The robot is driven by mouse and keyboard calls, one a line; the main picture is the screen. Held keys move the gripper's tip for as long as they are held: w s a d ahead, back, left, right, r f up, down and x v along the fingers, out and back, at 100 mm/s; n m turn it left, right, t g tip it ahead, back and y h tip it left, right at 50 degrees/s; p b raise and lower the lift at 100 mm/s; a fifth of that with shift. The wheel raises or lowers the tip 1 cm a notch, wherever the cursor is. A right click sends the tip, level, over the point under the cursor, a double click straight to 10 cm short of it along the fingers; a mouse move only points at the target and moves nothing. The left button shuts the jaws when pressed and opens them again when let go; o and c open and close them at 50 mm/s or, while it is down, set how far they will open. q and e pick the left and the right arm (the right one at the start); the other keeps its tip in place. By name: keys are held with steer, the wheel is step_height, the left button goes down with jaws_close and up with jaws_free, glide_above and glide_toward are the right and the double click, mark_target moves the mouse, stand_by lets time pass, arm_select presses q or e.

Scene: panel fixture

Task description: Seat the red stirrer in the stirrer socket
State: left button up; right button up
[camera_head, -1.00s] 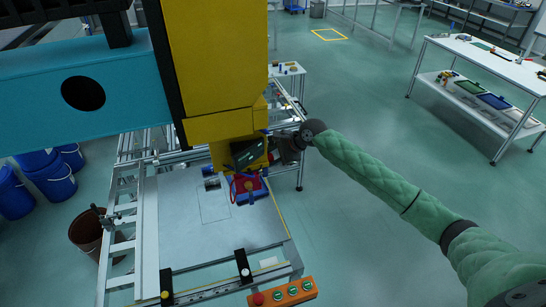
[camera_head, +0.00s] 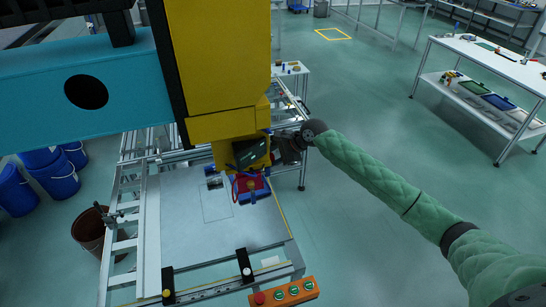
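A small red part (camera_head: 250,187) sits among blue parts (camera_head: 254,197) at the far right of the grey panel, under the yellow machine head. At this size I cannot tell whether it is the red stirrer, and I cannot make out the stirrer socket. My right arm, in a green sleeve, comes in from the right. Its dark gripper (camera_head: 287,150) is beside the yellow head, just beyond the red and blue parts. The fingertips are partly hidden, so I cannot tell whether they hold anything. My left gripper is not in view.
The yellow machine head (camera_head: 215,70) and blue beam (camera_head: 85,90) block the upper left. The grey panel (camera_head: 190,235) is mostly bare. An orange button box (camera_head: 283,292) is at the front. Blue buckets (camera_head: 55,178) stand left, a white table (camera_head: 490,60) right.

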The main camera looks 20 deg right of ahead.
steer(key=shift+d, duration=0.1)
steer(key=shift+d, duration=0.85)
steer(key=shift+w, duration=0.1)
stand_by(0.6)
steer(key=shift+a, duration=1)
stand_by(0.9)
steer(key=shift+a, duration=0.15)
stand_by(0.3)
steer(key=shift+d, duration=0.3)
steer(key=shift+d, duration=0.85)
stand_by(0.6)
steer(key=shift+a, duration=1.1)
stand_by(1.2)
